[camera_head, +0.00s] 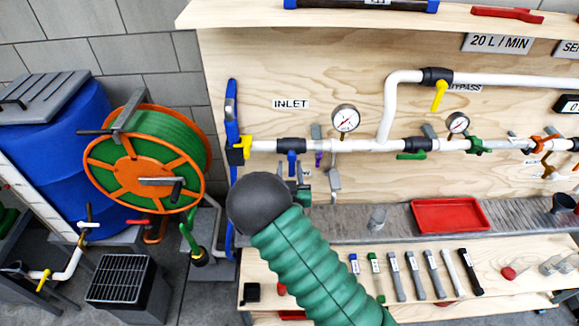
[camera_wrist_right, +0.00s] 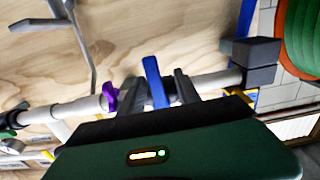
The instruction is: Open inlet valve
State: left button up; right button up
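The inlet valve is a black body (camera_head: 291,145) with a blue handle (camera_head: 291,160) on the white pipe, below the INLET label (camera_head: 291,104). The blue handle points down in the head view. My right arm, in a green sleeve, reaches up from the bottom, and its dark joint hides part of the gripper. In the right wrist view, my right gripper (camera_wrist_right: 160,88) has its fingers apart, with the blue handle (camera_wrist_right: 153,80) between them. Gaps seem to show between the handle and the fingers. My left gripper is not in view.
A purple handle (camera_head: 318,158) is just right of the valve. A pressure gauge (camera_head: 345,119) stands above the pipe. A yellow handle (camera_head: 240,151) is at the pipe's left end. A hose reel (camera_head: 145,160) stands left. A red tray (camera_head: 450,215) and several tools lie on the benches.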

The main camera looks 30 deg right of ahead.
jog(key=shift+w+d+f, duration=0.2)
jog(key=shift+d, duration=0.45)
jog(key=shift+a, duration=0.25)
grip_shut()
dwell(0.6)
